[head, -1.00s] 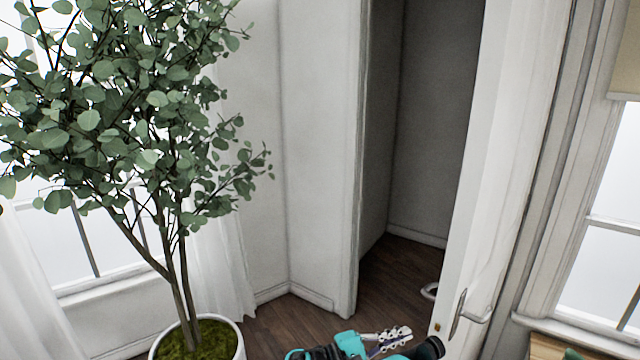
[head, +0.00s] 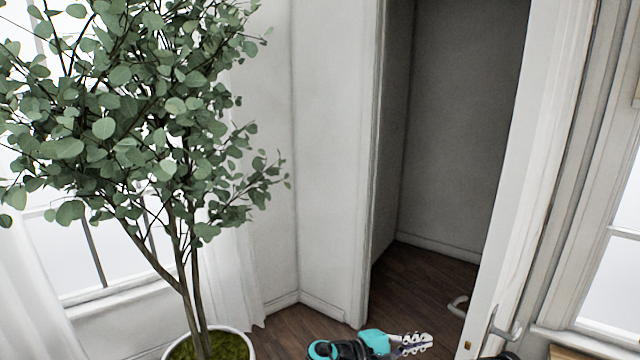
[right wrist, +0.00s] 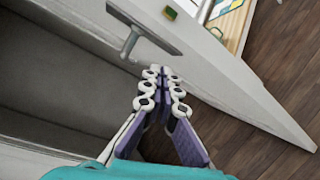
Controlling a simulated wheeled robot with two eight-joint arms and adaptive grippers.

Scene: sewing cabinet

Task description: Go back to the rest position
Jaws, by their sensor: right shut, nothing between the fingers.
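My right gripper (head: 414,343) shows at the bottom of the head view, turquoise with white linked fingers, in front of the open doorway and left of the door handle. In the right wrist view its fingers (right wrist: 161,75) are together with nothing between them. The white door (head: 530,170) stands open, with a lever handle (head: 490,335) near its edge. The door also shows in the right wrist view (right wrist: 235,95), its handle (right wrist: 131,43) beyond the fingertips and apart from them as far as I can tell. My left gripper is not in view.
A leafy tree in a white pot (head: 247,345) stands at the left by a curtained window. The doorway (head: 450,130) opens onto a bare space with dark wood floor (head: 425,280). A second window (head: 610,260) is at the right.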

